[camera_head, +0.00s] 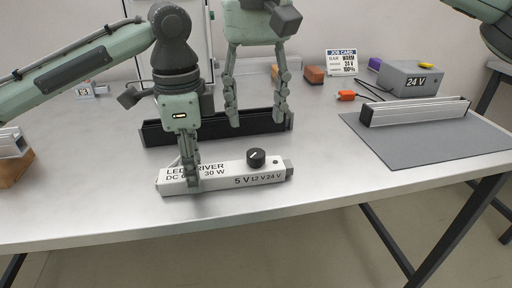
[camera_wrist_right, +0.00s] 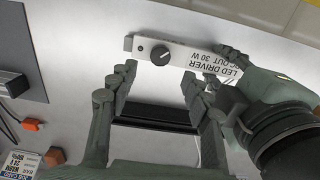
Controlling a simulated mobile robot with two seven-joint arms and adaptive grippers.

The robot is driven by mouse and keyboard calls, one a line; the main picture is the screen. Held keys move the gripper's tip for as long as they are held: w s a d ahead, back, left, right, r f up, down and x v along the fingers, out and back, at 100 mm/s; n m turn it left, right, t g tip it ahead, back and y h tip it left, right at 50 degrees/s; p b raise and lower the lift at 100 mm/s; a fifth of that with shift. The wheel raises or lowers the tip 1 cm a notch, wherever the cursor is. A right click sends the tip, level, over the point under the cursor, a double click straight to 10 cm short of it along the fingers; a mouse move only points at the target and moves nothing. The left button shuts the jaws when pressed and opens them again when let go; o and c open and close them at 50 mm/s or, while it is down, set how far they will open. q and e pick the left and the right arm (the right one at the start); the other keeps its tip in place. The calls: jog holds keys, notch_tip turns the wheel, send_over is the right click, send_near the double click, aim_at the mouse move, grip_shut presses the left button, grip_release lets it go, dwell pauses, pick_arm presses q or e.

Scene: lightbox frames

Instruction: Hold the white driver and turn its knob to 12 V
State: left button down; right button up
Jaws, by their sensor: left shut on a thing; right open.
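The white LED driver (camera_head: 218,181) lies near the table's front edge, marked 5 V, 12 V and 24 V. Its black knob (camera_head: 256,157) stands on top towards the right end, with a pale pointer mark whose exact setting I cannot tell. My left gripper (camera_head: 191,181) is shut on the driver's left part. My right gripper (camera_head: 256,118) is open and empty, behind and above the knob, fingers pointing down. In the right wrist view the driver (camera_wrist_right: 188,57) and knob (camera_wrist_right: 161,55) lie beyond my open right fingers (camera_wrist_right: 158,74).
A black channel frame (camera_head: 158,133) lies behind the driver. A grey mat (camera_head: 430,145) holds a silver bar (camera_head: 415,112) at right. A grey 24 V box (camera_head: 410,80), an orange connector (camera_head: 346,95) and a job card (camera_head: 341,63) stand farther back. The table right of the driver is clear.

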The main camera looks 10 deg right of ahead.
aim_at(256, 153)
notch_tip(256, 153, down, 8)
jog(key=shift+f, duration=0.1)
dwell(0.4)
grip_shut()
jog(key=shift+n, duration=0.4)
jog(key=n, duration=0.3)
jog(key=shift+n, duration=2.5)
